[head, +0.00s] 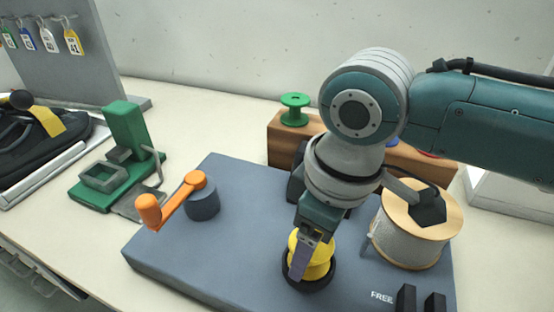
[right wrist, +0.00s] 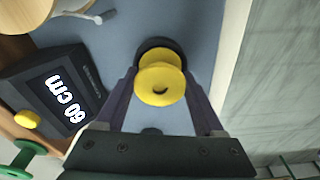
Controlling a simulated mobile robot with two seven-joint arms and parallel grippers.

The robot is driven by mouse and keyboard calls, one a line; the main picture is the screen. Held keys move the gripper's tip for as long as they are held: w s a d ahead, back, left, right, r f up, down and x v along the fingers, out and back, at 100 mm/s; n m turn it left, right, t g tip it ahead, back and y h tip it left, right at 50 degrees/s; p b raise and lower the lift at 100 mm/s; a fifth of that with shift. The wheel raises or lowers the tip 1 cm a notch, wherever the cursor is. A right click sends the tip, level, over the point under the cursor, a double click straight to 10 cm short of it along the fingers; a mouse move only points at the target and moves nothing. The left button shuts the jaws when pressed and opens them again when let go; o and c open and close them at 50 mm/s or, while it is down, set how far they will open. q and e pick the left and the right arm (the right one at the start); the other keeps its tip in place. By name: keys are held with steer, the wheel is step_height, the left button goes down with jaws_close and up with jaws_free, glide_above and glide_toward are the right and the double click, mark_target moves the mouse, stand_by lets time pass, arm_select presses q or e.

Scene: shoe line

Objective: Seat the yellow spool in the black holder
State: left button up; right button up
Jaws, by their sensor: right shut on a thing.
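The yellow spool (head: 318,266) is between the fingers of my right gripper (head: 309,260), which is shut on it. It also shows in the right wrist view (right wrist: 161,66), with a finger on either side. The black holder (head: 320,283) is a round dark ring on the blue-grey board, directly under the spool. Its rim shows behind the spool in the right wrist view (right wrist: 157,42). The spool looks roughly upright over the holder; whether its lower part is inside the ring cannot be told. My left gripper is not in view.
A wooden-flanged reel (head: 410,238) stands close right of my right gripper. An orange crank (head: 172,203) is to the left. A green spool (head: 294,110) stands on a wooden rack (head: 284,148) behind. The board's front left is clear.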

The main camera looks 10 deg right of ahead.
mark_target(322, 248)
steer(key=shift+f, duration=0.4)
steer(key=o, duration=1.1)
steer(key=shift+r, duration=0.1)
step_height(322, 248, up, 4)
steer(key=p, duration=0.4)
steer(key=shift+s+d+f, duration=0.1)
steer(key=shift+d+f, duration=0.05)
steer(key=shift+f, duration=0.1)
steer(key=r+p, duration=0.2)
steer(key=p, duration=0.1)
steer(key=r+p, duration=0.5)
steer(key=p, duration=0.1)
steer(key=shift+s+d+r, duration=0.25)
steer(key=shift+s+d, duration=0.1)
steer(key=shift+f, duration=0.1)
